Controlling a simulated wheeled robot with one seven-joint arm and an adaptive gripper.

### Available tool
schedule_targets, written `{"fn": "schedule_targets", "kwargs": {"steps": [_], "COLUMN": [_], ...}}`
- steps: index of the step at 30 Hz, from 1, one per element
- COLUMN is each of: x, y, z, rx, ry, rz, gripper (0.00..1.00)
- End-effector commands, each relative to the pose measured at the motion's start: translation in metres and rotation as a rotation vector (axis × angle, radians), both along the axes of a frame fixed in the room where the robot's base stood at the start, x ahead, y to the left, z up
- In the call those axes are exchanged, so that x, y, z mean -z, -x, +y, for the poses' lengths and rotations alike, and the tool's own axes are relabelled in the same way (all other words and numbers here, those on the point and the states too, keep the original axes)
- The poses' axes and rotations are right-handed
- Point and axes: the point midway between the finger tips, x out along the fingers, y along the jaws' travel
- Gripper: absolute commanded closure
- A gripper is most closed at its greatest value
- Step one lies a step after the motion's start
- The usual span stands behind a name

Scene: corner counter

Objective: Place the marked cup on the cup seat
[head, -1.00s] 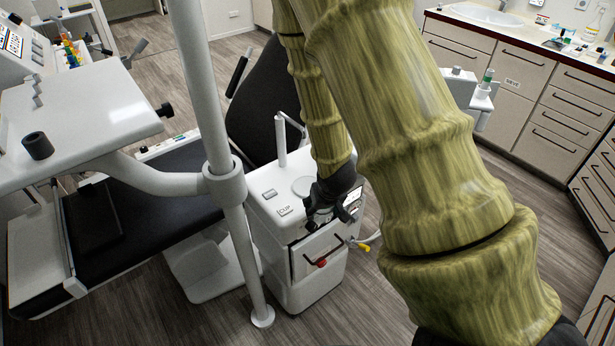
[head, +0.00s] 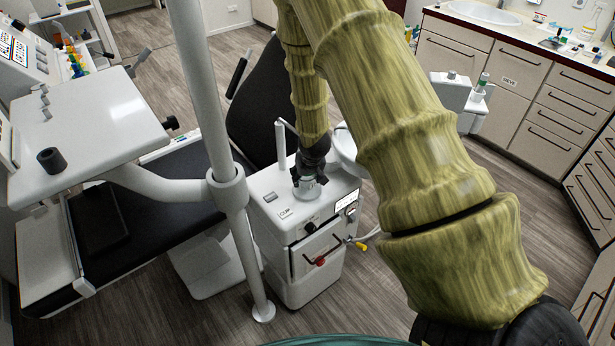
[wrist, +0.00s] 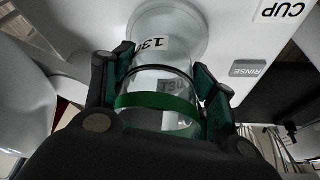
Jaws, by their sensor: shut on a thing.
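The marked cup (wrist: 160,92) is clear, with a green band and a label reading 130. My gripper (wrist: 160,85) is shut on it, one finger on each side. In the head view the cup (head: 308,188) is upright under my gripper (head: 310,170), over the top of the white unit. The cup seat (wrist: 196,42) is a pale round disc at the cup's far end in the wrist view; the cup covers much of it. I cannot tell whether the cup touches the seat.
The white unit (head: 262,205) carries a CUP label (head: 286,213) and a RINSE button (wrist: 248,69). A white basin (head: 347,143) is close right of my gripper. A thin upright spout (head: 281,145) stands behind left. A white pole (head: 232,200) stands left of the unit.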

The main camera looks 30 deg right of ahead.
Motion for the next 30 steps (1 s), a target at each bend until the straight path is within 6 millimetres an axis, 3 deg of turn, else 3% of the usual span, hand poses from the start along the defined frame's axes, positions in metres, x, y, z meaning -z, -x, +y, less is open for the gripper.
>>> {"fn": "schedule_targets", "kwargs": {"steps": [6,14,15,18,30], "x": [0.013,0.015,0.015,0.015,0.014], "y": [0.003,0.003,0.003,0.003,0.004], "z": [0.002,0.002,0.002,0.002,0.002], "rx": [-0.001,-0.001,-0.001,-0.001,-0.001], "ry": [0.000,-0.001,0.001,0.000,0.000], "rz": [0.004,0.003,0.003,0.003,0.003], "gripper": [0.66,0.66,0.38,0.19,0.18]}}
